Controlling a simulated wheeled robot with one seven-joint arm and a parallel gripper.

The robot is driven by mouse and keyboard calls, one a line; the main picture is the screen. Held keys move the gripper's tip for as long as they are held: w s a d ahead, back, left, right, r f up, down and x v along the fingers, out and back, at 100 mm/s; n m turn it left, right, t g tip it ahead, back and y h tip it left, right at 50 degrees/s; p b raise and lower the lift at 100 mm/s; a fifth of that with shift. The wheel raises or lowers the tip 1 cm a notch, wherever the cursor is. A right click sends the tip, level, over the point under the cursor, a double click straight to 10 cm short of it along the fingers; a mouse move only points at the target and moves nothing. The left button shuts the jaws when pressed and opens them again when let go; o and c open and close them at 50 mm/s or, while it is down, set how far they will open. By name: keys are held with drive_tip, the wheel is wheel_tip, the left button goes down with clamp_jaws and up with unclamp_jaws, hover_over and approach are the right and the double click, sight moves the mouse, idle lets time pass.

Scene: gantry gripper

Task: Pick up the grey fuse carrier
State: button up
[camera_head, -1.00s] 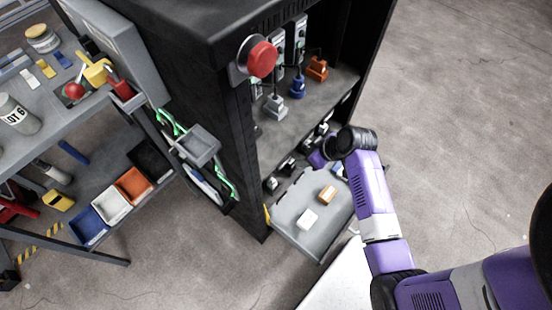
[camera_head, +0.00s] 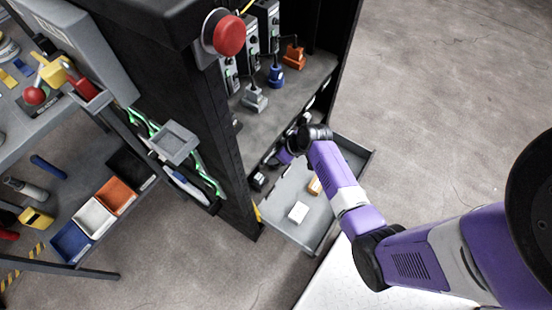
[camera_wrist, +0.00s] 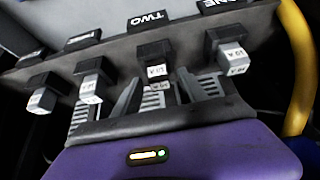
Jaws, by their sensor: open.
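Several fuse carriers sit in a row on a dark panel in the wrist view, each a black block with a pale grey end. One grey fuse carrier (camera_wrist: 156,71) stands just beyond and between my fingers; others are to its left (camera_wrist: 90,88) and right (camera_wrist: 234,60). I cannot tell which one the task means. My gripper (camera_wrist: 165,88) is open, with ribbed fingers pointing at the row and nothing visibly held. In the head view my gripper (camera_head: 284,157) is low in the cabinet, above the tray's back edge; the wrist partly hides the row.
Grey (camera_head: 254,100), blue (camera_head: 276,76) and orange (camera_head: 293,56) plugs stand on the shelf above. A yellow bar (camera_wrist: 298,65) is close at the wrist view's right.

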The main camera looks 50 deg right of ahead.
drive_tip(key=shift+w+f, duration=0.15)
drive_tip(key=shift+f, duration=0.15)
drive_tip(key=shift+c, duration=0.4)
clamp_jaws()
drive_tip(key=shift+r, duration=0.1)
